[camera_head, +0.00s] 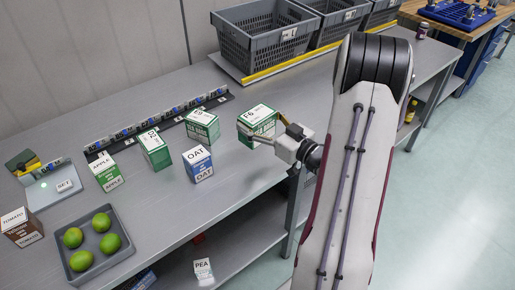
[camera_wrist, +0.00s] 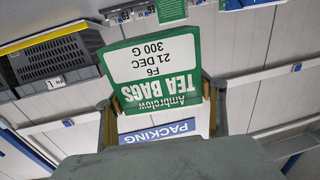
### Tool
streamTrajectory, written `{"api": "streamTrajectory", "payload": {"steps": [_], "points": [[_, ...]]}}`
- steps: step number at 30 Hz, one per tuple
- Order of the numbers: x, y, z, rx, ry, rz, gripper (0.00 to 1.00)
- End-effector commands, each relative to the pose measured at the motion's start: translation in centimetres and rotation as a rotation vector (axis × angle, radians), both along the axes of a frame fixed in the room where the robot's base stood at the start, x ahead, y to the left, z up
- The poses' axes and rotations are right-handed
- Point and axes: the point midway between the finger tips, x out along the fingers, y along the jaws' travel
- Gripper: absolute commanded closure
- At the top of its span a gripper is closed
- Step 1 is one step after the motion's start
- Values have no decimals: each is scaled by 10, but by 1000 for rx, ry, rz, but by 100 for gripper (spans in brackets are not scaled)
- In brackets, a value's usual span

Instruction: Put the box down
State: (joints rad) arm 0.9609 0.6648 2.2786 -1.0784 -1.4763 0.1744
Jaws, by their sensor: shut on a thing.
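A green and white tea bags box (camera_head: 258,121) is held in my gripper (camera_head: 278,133), at the right of the row of boxes. I cannot tell whether the box's underside touches the grey table (camera_head: 232,165).
Other boxes stand to the left: two green and white ones (camera_head: 202,127) (camera_head: 155,149), a blue OAT box (camera_head: 198,164) and an APPLE box (camera_head: 105,172). A grey tray (camera_head: 126,255) holds several green fruits. Grey crates (camera_head: 265,45) stand behind. Table right of the OAT box is clear.

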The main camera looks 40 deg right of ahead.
Motion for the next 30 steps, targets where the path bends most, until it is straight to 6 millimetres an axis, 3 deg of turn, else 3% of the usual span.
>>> {"api": "streamTrajectory", "payload": {"steps": [15, 30], "points": [[0, 0, -48, 1, 0, 0, 56], [0, 0, -52, 0, 0, -1, 56]]}}
